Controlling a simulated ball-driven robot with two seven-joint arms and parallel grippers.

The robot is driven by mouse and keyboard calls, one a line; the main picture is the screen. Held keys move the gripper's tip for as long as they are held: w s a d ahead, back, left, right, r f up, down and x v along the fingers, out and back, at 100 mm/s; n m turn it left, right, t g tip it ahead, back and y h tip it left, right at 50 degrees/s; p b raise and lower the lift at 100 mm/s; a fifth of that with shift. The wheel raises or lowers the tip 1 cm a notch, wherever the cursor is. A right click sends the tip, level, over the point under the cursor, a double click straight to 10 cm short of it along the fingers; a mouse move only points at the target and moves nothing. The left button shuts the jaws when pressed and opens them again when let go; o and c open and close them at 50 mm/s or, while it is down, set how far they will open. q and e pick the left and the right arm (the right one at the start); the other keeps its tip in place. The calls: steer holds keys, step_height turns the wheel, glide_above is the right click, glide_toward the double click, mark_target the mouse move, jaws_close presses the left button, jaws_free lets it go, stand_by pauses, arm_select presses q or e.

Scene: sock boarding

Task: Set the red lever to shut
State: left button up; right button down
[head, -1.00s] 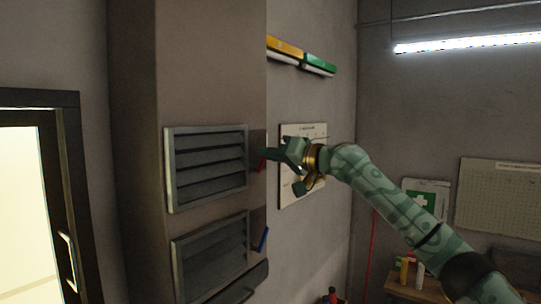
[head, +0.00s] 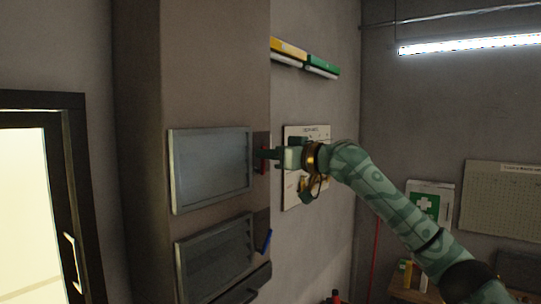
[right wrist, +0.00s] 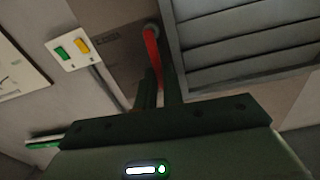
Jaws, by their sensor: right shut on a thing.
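The red lever (head: 263,160) is on the side of the grey-brown column, beside the upper vent (head: 210,168). It looks about upright in the head view. My right gripper (head: 270,154) is shut on the red lever. In the right wrist view the lever (right wrist: 152,50) runs from a round pivot down between my right fingers (right wrist: 158,92), which hide its end. The upper vent's face looks flat and smooth in the head view; in the right wrist view its slats (right wrist: 235,45) show as flat overlapping bands. My left gripper is not in view.
A lower vent (head: 214,258) with a tilted blue lever (head: 266,242) sits below. A wall chart (head: 320,135) hangs behind my right gripper. A box with green and yellow buttons (right wrist: 73,47) shows in the right wrist view. Binders (head: 305,57) lie on a high shelf.

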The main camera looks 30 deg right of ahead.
steer(key=shift+a+n, duration=0.15)
steer(key=shift+n, duration=0.35)
steer(key=c, duration=1.5)
jaws_free()
steer(key=shift+s, duration=0.15)
steer(key=b+v, duration=0.7)
steer(key=v, duration=0.9)
steer(key=shift+s, duration=0.1)
